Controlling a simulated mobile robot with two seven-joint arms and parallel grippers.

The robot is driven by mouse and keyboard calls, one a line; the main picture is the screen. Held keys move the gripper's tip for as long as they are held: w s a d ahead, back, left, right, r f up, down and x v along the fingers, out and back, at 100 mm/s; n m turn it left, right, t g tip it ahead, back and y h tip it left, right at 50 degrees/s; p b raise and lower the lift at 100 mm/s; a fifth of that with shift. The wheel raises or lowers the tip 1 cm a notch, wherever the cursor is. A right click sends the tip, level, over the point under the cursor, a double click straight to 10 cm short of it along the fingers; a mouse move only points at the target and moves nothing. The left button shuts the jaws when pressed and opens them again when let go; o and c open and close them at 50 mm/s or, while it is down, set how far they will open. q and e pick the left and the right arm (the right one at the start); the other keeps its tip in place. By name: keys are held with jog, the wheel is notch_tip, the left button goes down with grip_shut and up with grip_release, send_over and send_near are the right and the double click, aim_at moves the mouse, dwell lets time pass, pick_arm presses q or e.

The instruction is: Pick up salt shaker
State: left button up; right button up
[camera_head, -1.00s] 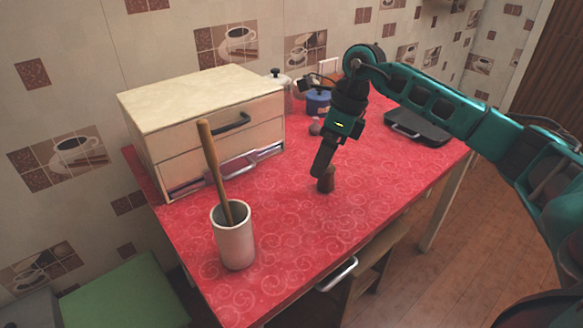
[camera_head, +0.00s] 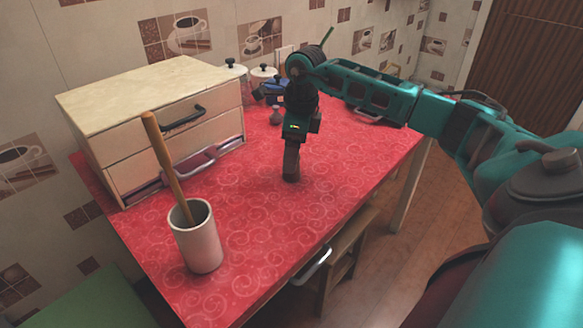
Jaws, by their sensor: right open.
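My left gripper is not in view.
A white cup (camera_head: 197,244) with a wooden stick stands at the front left. A cream drawer box (camera_head: 165,125) fills the back left. Glass jars, a blue pot (camera_head: 277,90) and a small round-based item (camera_head: 277,117) stand behind. The table's right front is clear.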

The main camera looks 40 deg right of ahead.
jog(key=f, duration=0.4)
jog(key=shift+w+a+f+b, duration=0.15)
jog(key=shift+w+f+b, duration=0.05)
jog(key=shift+b, duration=0.2)
jog(key=c, duration=1.1)
jog(key=shift+r, duration=0.15)
